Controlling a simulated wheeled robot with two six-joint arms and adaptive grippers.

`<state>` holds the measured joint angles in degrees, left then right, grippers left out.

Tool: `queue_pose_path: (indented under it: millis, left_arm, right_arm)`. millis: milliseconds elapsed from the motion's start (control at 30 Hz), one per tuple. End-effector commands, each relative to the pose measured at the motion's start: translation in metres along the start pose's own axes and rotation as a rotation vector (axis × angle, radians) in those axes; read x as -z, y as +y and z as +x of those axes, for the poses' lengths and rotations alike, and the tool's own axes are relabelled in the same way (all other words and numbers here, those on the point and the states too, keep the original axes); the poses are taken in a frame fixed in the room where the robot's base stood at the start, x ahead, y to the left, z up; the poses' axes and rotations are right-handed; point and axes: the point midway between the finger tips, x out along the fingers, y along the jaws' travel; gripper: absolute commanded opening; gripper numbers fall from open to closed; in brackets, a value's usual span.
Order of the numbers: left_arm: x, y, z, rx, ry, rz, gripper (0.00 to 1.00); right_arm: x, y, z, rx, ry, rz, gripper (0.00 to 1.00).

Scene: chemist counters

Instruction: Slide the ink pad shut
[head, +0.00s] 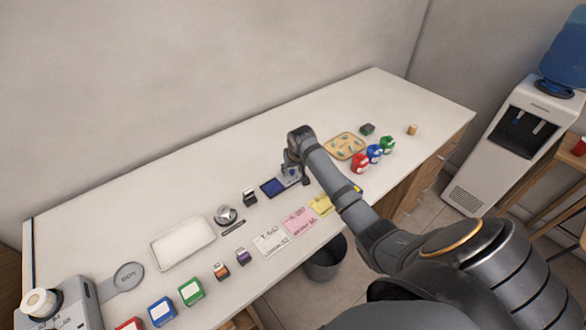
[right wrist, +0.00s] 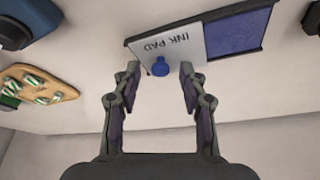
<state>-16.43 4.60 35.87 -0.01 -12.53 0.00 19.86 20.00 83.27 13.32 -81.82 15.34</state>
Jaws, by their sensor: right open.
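The ink pad (head: 271,188) lies on the white counter with its dark blue pad surface partly exposed. In the right wrist view its light grey lid (right wrist: 205,45), lettered "INK PAD", covers one end, and the blue pad (right wrist: 238,32) shows beside it. A small blue knob (right wrist: 160,67) stands on the lid. My right gripper (head: 294,176) is at the lid end of the pad. In the right wrist view its fingers (right wrist: 160,74) are open, one on each side of the knob, with gaps visible. My left gripper is not in view.
A small black stamp (head: 249,197) stands left of the pad. Colored paper slips (head: 298,220) lie in front. Red, blue and green items (head: 374,153) and a tan tray (head: 344,146) are to the right. A white tray (head: 182,243) is at the left. The back counter strip is clear.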

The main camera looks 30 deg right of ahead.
Motion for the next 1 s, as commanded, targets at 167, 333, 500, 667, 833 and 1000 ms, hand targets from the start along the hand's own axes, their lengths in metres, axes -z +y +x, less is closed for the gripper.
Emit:
queue_pose_path:
  millis: [167,333,500,667,833,1000]
  left_arm:
    - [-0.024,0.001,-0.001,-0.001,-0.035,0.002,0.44]
    - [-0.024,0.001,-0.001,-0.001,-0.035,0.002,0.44]
    - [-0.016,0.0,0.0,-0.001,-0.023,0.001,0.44]
    - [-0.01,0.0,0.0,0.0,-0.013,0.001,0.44]
    - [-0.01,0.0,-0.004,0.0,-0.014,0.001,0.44]
    - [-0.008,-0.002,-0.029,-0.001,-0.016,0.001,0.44]
  right_arm:
    - [0.0,0.0,0.0,0.0,0.0,0.0,0.4]
    - [0.0,0.0,0.0,0.0,0.0,0.0,0.17]
    - [0.0,0.0,0.0,0.0,0.0,0.0,0.0]
    - [0.0,0.0,0.0,0.0,0.0,0.0,0.0]
    - [-0.001,-0.003,-0.002,0.001,-0.001,0.0,0.0]
    - [-0.011,-0.035,-0.012,0.007,-0.005,0.001,0.0]
